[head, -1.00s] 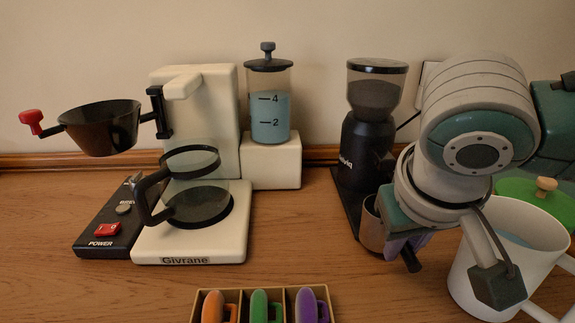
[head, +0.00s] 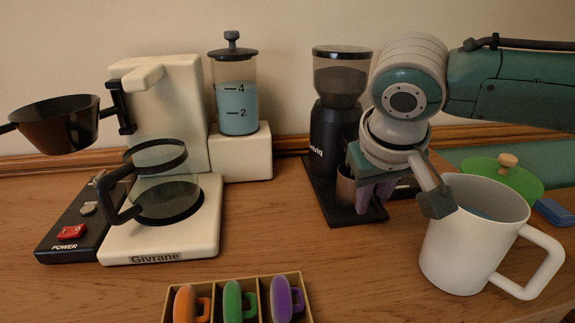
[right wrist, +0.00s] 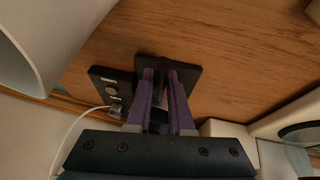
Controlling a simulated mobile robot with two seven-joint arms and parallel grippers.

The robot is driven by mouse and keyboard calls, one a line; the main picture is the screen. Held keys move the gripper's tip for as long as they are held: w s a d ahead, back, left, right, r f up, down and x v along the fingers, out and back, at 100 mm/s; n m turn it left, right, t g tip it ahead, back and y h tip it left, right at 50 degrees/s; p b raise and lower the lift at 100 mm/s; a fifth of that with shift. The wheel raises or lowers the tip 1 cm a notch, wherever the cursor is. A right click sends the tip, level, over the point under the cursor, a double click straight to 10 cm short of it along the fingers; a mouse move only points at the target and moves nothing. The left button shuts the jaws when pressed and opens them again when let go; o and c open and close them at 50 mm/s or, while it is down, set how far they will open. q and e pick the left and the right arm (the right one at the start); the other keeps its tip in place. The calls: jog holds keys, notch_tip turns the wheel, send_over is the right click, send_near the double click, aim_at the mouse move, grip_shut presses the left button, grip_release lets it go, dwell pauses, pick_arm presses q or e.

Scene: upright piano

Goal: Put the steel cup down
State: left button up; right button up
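The steel cup (head: 346,187) stands upright at the front of the black coffee grinder (head: 334,145), low over its base plate. Its right side is hidden by my right gripper. My right gripper (head: 374,196) comes in from the right with its purple fingers at the cup. In the right wrist view, a strip of shiny metal shows between the two fingers (right wrist: 160,100), which look closed around it. From these frames I cannot tell whether the cup's bottom touches the plate. My left gripper is not in view.
A white mug (head: 468,240) stands close to the right of my gripper, with a green lid (head: 500,180) behind it. A cream coffee maker (head: 165,110) with a glass carafe is on the left. A wooden box (head: 258,290) of coloured pieces lies in front.

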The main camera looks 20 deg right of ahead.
jog(key=o, duration=0.4)
jog(key=shift+r, duration=0.15)
jog(key=p+v, duration=0.3)
jog(key=v, duration=0.8)
jog(key=s+a+f+n+y, duration=0.4)
jog(key=s+a+f+y, duration=0.15)
jog(key=s+a, duration=0.5)
jog(key=s+d+f+h, duration=0.2)
jog(key=s+d+f, duration=0.2)
jog(key=s, duration=0.5)
jog(key=shift+d, duration=0.65)
